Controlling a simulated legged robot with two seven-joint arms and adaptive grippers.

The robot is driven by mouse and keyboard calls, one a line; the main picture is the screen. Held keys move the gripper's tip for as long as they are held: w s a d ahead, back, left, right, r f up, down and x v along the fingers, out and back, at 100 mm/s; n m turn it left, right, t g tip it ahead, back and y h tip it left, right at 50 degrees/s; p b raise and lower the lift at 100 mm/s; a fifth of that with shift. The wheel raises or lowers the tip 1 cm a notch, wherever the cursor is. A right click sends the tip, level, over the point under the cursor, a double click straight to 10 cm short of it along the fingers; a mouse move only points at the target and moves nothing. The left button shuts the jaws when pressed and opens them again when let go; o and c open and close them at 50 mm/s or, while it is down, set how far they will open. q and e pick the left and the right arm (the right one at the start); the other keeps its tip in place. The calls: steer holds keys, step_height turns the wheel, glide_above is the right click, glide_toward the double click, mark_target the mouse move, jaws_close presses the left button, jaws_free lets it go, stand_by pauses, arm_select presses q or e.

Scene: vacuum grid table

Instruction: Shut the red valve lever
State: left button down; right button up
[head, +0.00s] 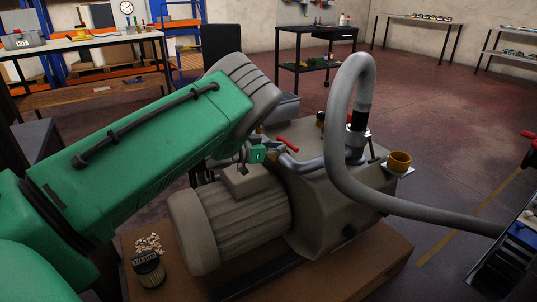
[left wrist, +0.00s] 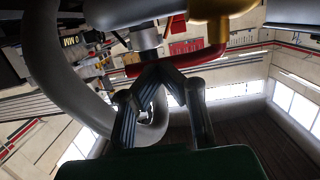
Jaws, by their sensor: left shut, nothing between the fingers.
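The red valve lever (head: 288,145) sits on top of the grey pump (head: 325,190) in the head view, slanting down to the right. In the left wrist view the red lever (left wrist: 190,61) runs across just beyond my fingertips, below a brass fitting (left wrist: 222,8). My left gripper (left wrist: 158,72) is shut and empty, with its tips close to the lever; I cannot tell whether they touch it. In the head view my green left arm reaches in from the left and partly hides the gripper and valve. My right gripper is not in view.
A thick grey hose (head: 345,110) loops up from the pump and runs right.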

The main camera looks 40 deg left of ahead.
arm_select(q)
steer(key=shift+w+d, duration=0.45)
steer(key=shift+d, duration=0.05)
steer(key=shift+a, duration=0.1)
